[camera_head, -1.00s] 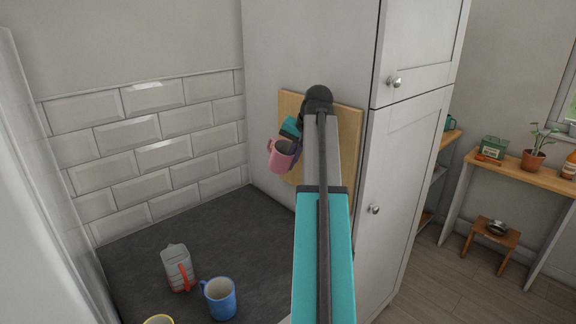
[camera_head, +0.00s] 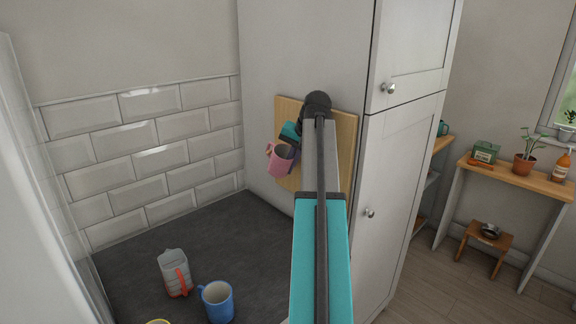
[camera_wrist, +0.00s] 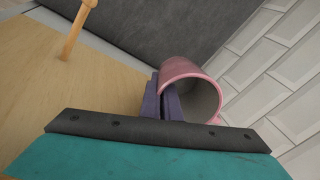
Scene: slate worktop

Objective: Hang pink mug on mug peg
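The pink mug (camera_head: 283,159) is held beside the wooden peg board (camera_head: 346,150), with its handle toward the left in the head view. In the wrist view the mug (camera_wrist: 176,68) is tilted, its open mouth facing right. The purple fingers of my gripper (camera_wrist: 163,103) are shut on the mug's wall. A wooden mug peg (camera_wrist: 76,32) stands out from the board at the upper left of the wrist view, apart from the mug. In the head view my arm hides much of the board, and I cannot make out the peg there.
On the slate worktop (camera_head: 225,250) below stand a clear measuring jug (camera_head: 173,273) with a red handle, a blue mug (camera_head: 218,302) and a partly visible yellow-rimmed mug (camera_head: 158,322). The board is on the side of a tall grey cabinet (camera_head: 300,45). A tiled wall is at left.

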